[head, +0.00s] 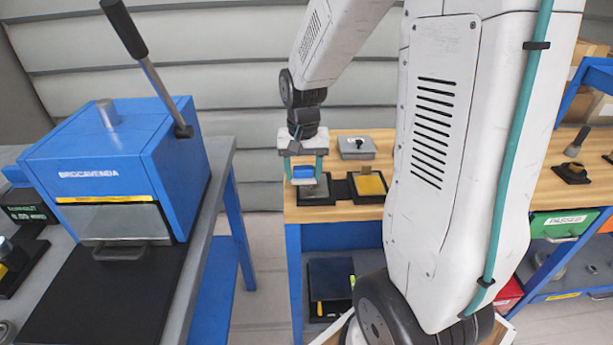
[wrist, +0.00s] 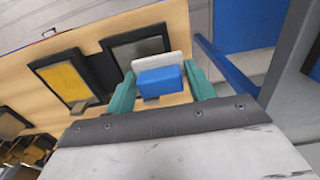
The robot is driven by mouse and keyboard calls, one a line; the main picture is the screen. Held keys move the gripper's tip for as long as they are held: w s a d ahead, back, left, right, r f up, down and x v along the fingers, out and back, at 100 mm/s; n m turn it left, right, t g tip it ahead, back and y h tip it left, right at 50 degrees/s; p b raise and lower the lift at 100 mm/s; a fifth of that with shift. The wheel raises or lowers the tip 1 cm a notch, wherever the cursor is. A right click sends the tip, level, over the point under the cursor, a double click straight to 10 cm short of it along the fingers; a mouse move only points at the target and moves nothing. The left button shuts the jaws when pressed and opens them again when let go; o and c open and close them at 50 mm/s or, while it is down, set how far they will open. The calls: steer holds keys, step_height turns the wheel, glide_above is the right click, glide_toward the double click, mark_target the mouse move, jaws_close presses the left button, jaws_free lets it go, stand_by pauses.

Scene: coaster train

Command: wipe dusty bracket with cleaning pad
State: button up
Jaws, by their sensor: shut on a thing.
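My gripper (head: 304,176), with teal fingers, is shut on a blue block with a white layer, which looks like the cleaning pad (head: 303,173). In the wrist view the pad (wrist: 160,80) sits between both fingers. It is held above or close over a dark-framed tray with a grey surface (head: 318,192); contact cannot be told. That grey tray also shows in the wrist view (wrist: 138,48), partly hidden by the pad. I cannot clearly pick out the dusty bracket.
A dark-framed tray with a yellow surface (head: 370,185) lies beside the grey one. A grey box with a black knob (head: 356,147) stands behind them on the wooden bench (head: 345,213). A blue press-like machine (head: 115,165) stands on a separate bench at left, with floor between.

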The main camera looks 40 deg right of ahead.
mark_target(303, 167)
steer(key=shift+r, duration=2.65)
